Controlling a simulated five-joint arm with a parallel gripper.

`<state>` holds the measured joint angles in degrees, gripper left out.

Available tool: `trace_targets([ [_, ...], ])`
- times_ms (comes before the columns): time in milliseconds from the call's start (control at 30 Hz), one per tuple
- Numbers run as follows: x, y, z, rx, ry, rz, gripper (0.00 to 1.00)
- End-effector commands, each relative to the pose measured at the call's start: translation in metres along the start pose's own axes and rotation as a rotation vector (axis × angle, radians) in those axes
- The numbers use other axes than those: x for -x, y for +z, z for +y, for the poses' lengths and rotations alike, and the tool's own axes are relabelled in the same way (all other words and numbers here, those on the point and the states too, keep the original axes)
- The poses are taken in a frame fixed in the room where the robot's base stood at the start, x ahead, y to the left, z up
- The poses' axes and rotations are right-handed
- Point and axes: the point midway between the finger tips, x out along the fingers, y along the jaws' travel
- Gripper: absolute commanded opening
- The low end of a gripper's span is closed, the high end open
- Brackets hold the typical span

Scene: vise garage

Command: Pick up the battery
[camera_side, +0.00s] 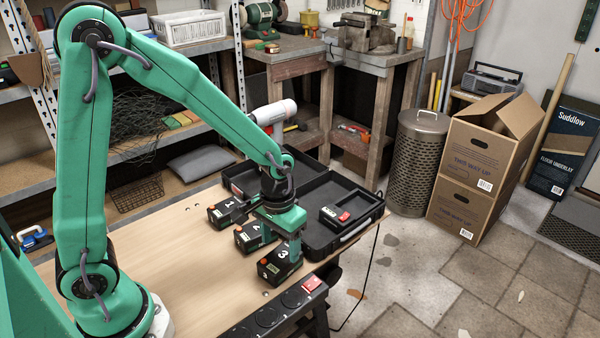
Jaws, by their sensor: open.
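Three black batteries with orange buttons and white numbers stand in a row on the wooden table: battery 1 (224,214), battery 2 (248,238) and battery 3 (276,268). A black block with a red label (336,217) lies in the open black case (317,191). My green gripper (284,240) points down, open and low over the row, above battery 3 and beside battery 2. One finger reaches down at battery 3's far right side. I cannot tell whether it touches. The other finger is not clear.
A black power strip (268,317) with a red switch (311,284) runs along the table's front right edge. The case borders the row behind and right. The table's left part (180,262) is clear.

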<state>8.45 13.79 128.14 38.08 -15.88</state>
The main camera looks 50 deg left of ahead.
Motion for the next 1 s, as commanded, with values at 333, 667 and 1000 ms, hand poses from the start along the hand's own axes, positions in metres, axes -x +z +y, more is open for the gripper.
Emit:
trace_targets([
  [333,-0.007,0.001,0.000,0.000,-0.001,-0.002,0.65],
  [667,-0.038,0.002,0.000,0.000,-0.001,-0.003,0.65],
  [1000,-0.055,0.001,0.000,0.000,0.000,0.000,0.65],
])
